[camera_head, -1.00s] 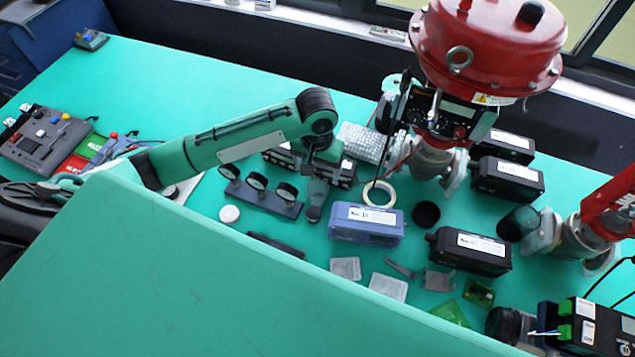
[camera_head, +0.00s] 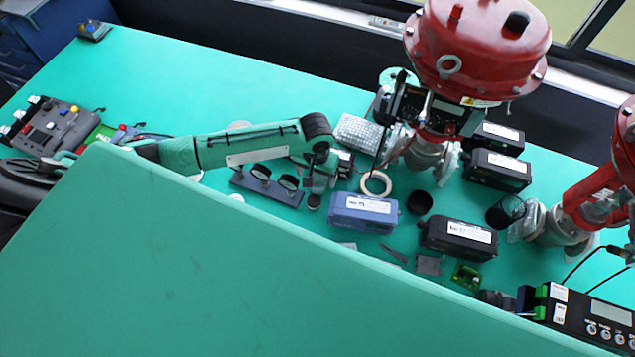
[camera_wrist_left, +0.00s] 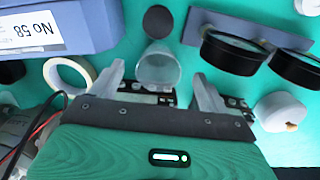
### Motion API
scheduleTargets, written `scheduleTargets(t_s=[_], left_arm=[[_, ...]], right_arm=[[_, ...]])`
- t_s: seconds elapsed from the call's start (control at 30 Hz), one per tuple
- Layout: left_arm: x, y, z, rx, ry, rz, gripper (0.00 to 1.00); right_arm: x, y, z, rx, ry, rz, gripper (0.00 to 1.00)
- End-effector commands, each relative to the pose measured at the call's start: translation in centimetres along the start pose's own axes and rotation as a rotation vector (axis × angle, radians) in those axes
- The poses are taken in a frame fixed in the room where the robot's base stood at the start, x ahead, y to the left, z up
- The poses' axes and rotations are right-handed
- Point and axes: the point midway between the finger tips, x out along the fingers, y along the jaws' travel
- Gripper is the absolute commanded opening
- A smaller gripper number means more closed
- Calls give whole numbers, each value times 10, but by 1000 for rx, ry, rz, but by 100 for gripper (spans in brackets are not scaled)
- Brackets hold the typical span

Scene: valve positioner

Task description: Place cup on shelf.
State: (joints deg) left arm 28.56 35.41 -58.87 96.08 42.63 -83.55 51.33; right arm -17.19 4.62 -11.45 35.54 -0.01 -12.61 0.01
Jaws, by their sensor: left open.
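A clear cup-like cylinder (camera_wrist_left: 158,68) shows in the left wrist view, between and slightly beyond the two fingertips. My left gripper (camera_wrist_left: 160,80) is open, its fingers apart on either side of it; I cannot tell whether they touch it. In the head view my left gripper (camera_head: 318,181) is low over the bench, beside the gauge row, and largely hides the clear cylinder. A large green raised panel (camera_head: 190,270), possibly the shelf, fills the foreground. My right gripper is out of view.
A gauge bar (camera_head: 265,187), tape roll (camera_head: 376,185), blue box (camera_head: 363,212) and dark cup (camera_head: 419,202) lie close by. A dark see-through cup (camera_head: 505,212) stands farther right. A red valve actuator (camera_head: 478,50) rises behind.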

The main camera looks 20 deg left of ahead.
Motion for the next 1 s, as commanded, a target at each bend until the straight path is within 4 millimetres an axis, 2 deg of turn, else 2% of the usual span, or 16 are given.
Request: scheduleTargets(t_s=[0.1, 0.33, 0.67, 0.9, 1.0], left_arm=[[10, 0, -5, -2, -1, -2, 79], [38, 0, -8, -1, 0, -3, 79], [44, 0, -8, 0, 1, -2, 79], [44, 0, -8, 0, 1, -2, 32], [44, 0, -8, 0, 1, -2, 27]], right_arm=[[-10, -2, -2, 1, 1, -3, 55], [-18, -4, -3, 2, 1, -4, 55], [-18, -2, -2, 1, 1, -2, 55], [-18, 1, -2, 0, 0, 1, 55], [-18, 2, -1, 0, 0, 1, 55]])
